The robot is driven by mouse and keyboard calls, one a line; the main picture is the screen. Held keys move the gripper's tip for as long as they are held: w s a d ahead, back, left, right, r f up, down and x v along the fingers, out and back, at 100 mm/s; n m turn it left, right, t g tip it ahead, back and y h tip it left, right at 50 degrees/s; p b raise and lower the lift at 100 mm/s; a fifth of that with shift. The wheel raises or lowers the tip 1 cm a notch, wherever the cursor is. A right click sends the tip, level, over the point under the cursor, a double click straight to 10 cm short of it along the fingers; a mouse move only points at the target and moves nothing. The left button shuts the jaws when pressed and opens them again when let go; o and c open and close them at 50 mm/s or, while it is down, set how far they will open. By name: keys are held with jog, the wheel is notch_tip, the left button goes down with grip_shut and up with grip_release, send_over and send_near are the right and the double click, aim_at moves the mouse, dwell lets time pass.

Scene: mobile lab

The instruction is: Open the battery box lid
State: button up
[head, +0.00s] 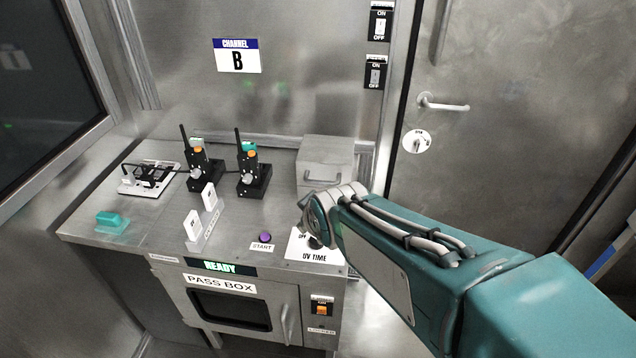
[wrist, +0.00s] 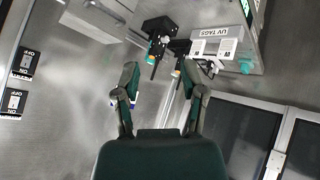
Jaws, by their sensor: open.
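A grey metal box (head: 326,158) with a small handle stands at the back right of the counter in the head view. It bears no readable label; it is the likeliest battery box, and its lid looks shut. In the wrist view a pale metal box (wrist: 92,18) at the top left, cut by the edge, seems to be the same one. My gripper (wrist: 164,84) is open and empty, its two fingers spread, apart from the box. In the head view my arm covers the counter's right front corner, and the gripper fingers cannot be made out.
Two black radios (head: 204,170) with antennas stand left of the box on the counter (head: 150,225). White tag holders (head: 201,217), a teal block (head: 111,221), a purple start button (head: 265,238) and a white charger-like plate (head: 150,179) surround them. A pass box (head: 235,300) is below.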

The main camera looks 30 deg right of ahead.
jog(key=w+d+f+n+t+h, duration=0.1)
jog(key=w+d+f+n+t, duration=0.1)
jog(key=w+d+f+n, duration=0.45)
jog(key=n+t, duration=0.4)
jog(key=t, duration=0.1)
send_near(321, 184)
jog(key=shift+h, duration=0.4)
jog(key=x, duration=1.1)
jog(key=shift+a, duration=0.15)
jog(key=shift+c, duration=0.3)
jog(key=shift+f, duration=0.1)
grip_shut()
